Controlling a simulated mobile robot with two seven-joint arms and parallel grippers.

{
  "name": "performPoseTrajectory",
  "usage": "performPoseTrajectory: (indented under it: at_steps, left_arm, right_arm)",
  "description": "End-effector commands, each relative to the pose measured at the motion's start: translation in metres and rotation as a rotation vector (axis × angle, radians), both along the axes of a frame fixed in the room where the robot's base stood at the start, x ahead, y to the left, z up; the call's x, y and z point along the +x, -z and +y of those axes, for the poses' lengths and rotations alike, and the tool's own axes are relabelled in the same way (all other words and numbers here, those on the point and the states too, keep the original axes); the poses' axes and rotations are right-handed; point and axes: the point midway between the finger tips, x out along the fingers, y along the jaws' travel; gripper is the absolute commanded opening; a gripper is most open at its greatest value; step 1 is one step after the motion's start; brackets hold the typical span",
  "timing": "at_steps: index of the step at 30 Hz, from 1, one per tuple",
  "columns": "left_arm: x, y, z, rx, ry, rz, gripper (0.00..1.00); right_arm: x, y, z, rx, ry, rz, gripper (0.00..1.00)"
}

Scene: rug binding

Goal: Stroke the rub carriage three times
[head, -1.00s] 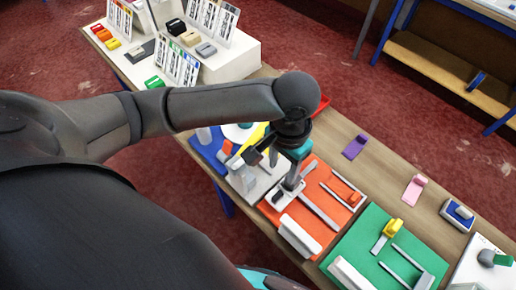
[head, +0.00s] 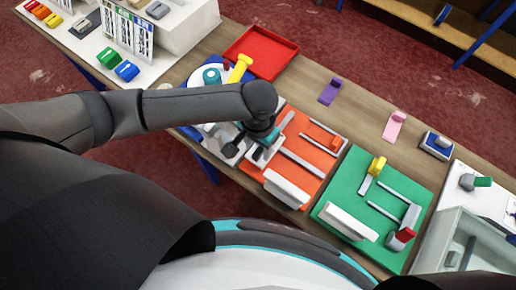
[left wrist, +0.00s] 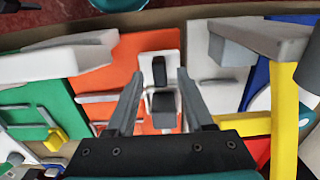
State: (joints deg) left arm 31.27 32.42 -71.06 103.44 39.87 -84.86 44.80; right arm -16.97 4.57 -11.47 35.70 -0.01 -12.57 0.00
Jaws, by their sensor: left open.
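The orange board (head: 308,163) lies near the middle of the table, with grey rails and a long white block on it. In the left wrist view, a white carriage with a dark grey block (left wrist: 162,102) sits on the orange board (left wrist: 118,72). I take this for the rub carriage. My left gripper (left wrist: 160,74) is open, with one finger on each side of the dark block; I cannot tell whether they touch it. In the head view the left gripper (head: 260,148) is over the left part of the board and hides most of the carriage. My right gripper is not in view.
The green board (head: 340,190) lies right of the orange one. A red tray (head: 262,52) and a yellow-handled tool (head: 240,68) are behind my forearm. Purple (head: 330,90) and pink (head: 394,125) pieces stand along the far edge. A clear bin (head: 465,240) is at right.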

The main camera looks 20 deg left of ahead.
Motion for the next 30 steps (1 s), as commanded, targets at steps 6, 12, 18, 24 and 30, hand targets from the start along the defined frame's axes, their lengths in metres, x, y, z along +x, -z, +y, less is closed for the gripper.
performPoseTrajectory:
  at_steps: [6,12,18,24,30]
  left_arm:
    - [-0.0003,0.013,-0.0002,0.0,0.0,0.0,0.53]
    - [-0.0003,0.0132,-0.0002,-0.001,0.0,0.0,0.53]
    - [-0.0003,0.013,-0.0002,-0.001,0.0,0.0,0.34]
    - [-0.0002,0.0129,-0.0001,-0.001,0.0,0.0,0.12]
    - [-0.0002,0.0128,0.0,0.0,0.0,0.0,0.0]
  right_arm:
    - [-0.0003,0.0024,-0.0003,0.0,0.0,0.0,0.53]
    - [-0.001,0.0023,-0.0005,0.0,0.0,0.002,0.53]
    - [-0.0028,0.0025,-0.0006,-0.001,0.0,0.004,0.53]
    - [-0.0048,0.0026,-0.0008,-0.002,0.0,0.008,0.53]
    - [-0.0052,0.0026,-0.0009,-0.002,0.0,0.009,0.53]
